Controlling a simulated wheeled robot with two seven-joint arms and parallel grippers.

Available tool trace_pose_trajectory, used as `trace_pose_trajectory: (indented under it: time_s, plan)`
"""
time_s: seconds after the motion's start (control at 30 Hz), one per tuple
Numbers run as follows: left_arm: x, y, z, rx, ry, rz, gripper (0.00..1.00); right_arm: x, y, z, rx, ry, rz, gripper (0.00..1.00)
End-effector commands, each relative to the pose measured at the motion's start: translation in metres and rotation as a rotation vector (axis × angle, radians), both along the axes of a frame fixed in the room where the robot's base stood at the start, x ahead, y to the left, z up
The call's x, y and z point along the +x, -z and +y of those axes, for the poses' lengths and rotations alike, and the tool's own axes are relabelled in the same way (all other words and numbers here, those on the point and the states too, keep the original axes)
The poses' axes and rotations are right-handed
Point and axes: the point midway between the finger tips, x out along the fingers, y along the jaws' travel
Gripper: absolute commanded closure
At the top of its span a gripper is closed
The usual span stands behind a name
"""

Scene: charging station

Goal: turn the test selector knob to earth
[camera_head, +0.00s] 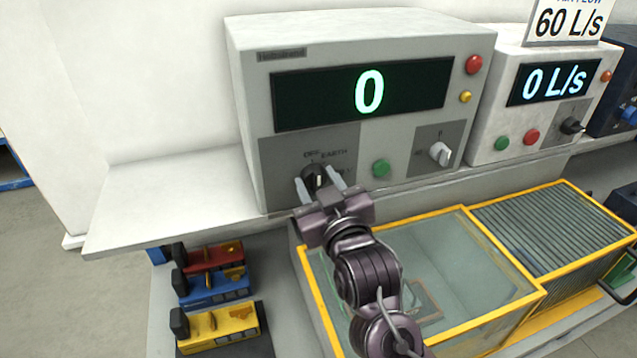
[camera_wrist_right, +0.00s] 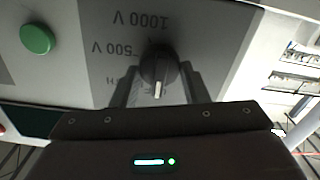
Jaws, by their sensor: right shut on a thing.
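The test selector knob (camera_head: 316,177) is a black rotary knob with a white pointer line on the lower left of the large grey tester (camera_head: 400,55). Labels around it include OFF and EARTH in the head view, and 500 V and 1000 V in the wrist view. My right gripper (camera_head: 320,183) is shut on the knob, with one finger on each side. The knob also shows between the fingers in the right wrist view (camera_wrist_right: 158,70), where its white line points toward the gripper body. My left gripper is not in view.
A green button (camera_head: 381,168) and a white-grey knob (camera_head: 440,153) sit to the right on the same panel. The tester's display reads 0. A yellow-framed glass box (camera_head: 450,260) lies below the shelf. Red, blue and yellow devices (camera_head: 215,310) lie at lower left.

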Motion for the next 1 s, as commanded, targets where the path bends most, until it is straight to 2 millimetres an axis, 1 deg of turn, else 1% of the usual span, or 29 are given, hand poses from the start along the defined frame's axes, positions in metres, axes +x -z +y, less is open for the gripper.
trace_pose_trajectory:
  time_s: [0.27,0.43,0.57,1.0]
  plan:
    - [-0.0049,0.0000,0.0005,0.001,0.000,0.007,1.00,-0.0002,0.0000,0.0002,0.019,-0.001,0.007,0.82]
    - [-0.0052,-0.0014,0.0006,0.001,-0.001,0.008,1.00,-0.0001,-0.0006,0.0002,0.083,-0.001,0.027,0.82]
    - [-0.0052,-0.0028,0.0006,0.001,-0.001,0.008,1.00,0.0002,-0.0005,-0.0003,0.165,-0.001,0.055,0.82]
    - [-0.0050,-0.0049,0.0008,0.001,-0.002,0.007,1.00,0.0010,-0.0002,-0.0024,0.534,0.000,0.173,0.82]
